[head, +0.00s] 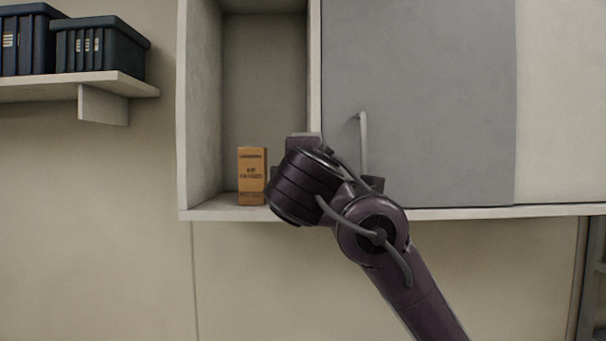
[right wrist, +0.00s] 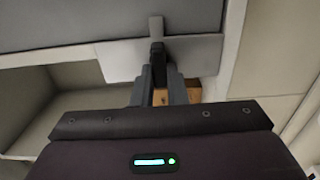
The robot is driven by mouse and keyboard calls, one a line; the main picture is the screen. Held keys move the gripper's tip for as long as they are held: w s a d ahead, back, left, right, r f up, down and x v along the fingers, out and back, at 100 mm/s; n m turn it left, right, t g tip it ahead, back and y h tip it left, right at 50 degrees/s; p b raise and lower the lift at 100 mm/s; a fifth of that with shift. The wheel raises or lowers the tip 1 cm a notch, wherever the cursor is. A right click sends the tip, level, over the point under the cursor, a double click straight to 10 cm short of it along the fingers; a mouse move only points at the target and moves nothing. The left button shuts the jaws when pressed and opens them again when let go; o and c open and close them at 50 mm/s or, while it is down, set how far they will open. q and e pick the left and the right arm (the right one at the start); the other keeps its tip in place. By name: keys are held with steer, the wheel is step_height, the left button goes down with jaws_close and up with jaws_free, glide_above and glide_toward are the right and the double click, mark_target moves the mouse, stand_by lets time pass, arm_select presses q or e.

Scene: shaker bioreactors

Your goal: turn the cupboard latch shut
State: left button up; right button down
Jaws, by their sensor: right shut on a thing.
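The cupboard's grey door (head: 425,90) covers the middle, with a pale upright bar handle (head: 363,140) near its lower left. My right arm's wrist covers the door's lower left edge, so the latch is hidden in the head view. In the right wrist view my right gripper (right wrist: 158,70) is shut on a small dark piece, seemingly the latch (right wrist: 157,49), with a pale bar beyond it. Its exact turn cannot be told. My left gripper is not in view.
An open compartment (head: 200,120) left of the door holds an orange-brown box (head: 252,176), close beside my wrist. A wall shelf (head: 105,82) with dark blue boxes (head: 100,50) is at upper left. A pale panel (head: 560,100) lies right of the door.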

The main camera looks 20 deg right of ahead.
steer(key=c, duration=1.4)
jaws_free()
steer(key=shift+a, duration=0.1)
steer(key=shift+c, duration=0.2)
steer(key=shift+s, duration=0.1)
steer(key=b+v, duration=0.3)
steer(key=v, duration=0.4)
steer(key=shift+s, duration=0.3)
steer(key=shift+a, duration=0.1)
